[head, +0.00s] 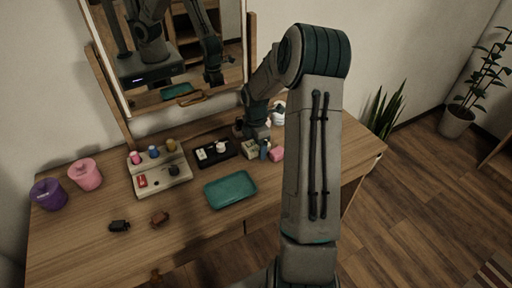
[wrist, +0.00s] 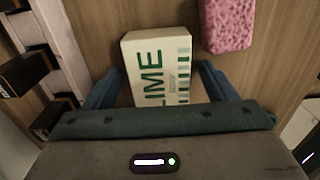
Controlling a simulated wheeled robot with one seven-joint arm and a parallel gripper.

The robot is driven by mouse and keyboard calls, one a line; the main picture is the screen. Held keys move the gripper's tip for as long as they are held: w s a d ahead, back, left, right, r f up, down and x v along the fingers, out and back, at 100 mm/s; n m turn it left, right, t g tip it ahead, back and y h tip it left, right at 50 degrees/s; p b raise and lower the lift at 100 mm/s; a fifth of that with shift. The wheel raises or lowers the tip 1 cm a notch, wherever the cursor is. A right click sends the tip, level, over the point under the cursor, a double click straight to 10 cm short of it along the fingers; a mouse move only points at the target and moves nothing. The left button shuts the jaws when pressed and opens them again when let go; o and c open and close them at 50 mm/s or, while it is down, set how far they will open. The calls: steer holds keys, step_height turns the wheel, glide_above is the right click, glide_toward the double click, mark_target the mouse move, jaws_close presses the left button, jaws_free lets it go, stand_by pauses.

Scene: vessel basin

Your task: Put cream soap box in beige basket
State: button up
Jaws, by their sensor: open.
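The cream soap box (wrist: 158,66), with green "LIME" lettering, lies between the two fingers of my gripper (wrist: 160,74) in the wrist view. The fingers are open, one on each side of the box; whether they touch it I cannot tell. In the head view the box (head: 250,149) is on the wooden table at the foot of my lowered gripper (head: 257,136). I cannot make out a beige basket for certain. A beige tray with compartments (head: 178,187) on the left of the table holds small bottles and other items.
A pink sponge (wrist: 228,22) lies close to the right of the box. A black tray (head: 229,155) is to its left. A teal tray (head: 230,190) lies in front. Purple (head: 48,194) and pink (head: 86,175) buckets stand at far left. A mirror (head: 130,108) stands behind.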

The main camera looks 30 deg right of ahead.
steer(key=c, duration=1.2)
steer(key=shift+r, duration=0.1)
